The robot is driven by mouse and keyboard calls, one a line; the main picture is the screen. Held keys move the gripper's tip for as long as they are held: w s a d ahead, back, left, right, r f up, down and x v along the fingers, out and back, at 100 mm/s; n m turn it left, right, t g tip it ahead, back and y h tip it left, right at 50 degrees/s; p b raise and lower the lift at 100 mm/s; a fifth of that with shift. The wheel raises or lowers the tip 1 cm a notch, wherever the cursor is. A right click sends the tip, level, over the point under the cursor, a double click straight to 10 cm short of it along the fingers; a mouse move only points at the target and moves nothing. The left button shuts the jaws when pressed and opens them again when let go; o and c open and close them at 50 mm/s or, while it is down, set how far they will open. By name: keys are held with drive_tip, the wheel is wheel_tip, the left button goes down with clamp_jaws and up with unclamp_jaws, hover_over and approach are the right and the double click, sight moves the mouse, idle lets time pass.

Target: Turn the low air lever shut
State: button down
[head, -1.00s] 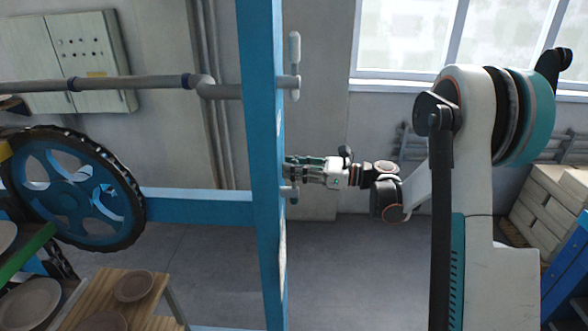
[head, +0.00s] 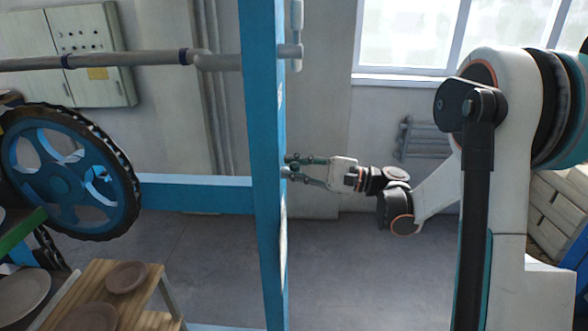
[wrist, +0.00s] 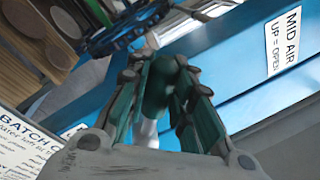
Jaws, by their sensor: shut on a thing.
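My gripper (head: 290,167) is at the blue post (head: 262,120), reaching in from the right. In the wrist view, my gripper (wrist: 165,95) has its dark green fingers on both sides of a lever, whose pale part (wrist: 147,131) shows between them. I cannot read a low air label, so which lever is held is not certain.
A blue wheel (head: 62,185) and a wooden rack with plates (head: 127,277) are at the left. Open floor (head: 370,270) lies below my arm.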

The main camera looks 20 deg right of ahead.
wheel_tip(320, 180, down, 6)
drive_tip(key=s+n+g+y+b, duration=0.1)
drive_tip(key=s+n+b, duration=0.1)
drive_tip(key=n+b, duration=0.4)
drive_tip(key=shift+a+n+g, duration=0.25)
drive_tip(key=shift+n+g, duration=0.05)
drive_tip(key=shift+n, duration=1.5)
drive_tip(key=c, duration=1.4)
unclamp_jaws()
drive_tip(key=shift+r, duration=0.1)
drive_tip(key=v, duration=1.2)
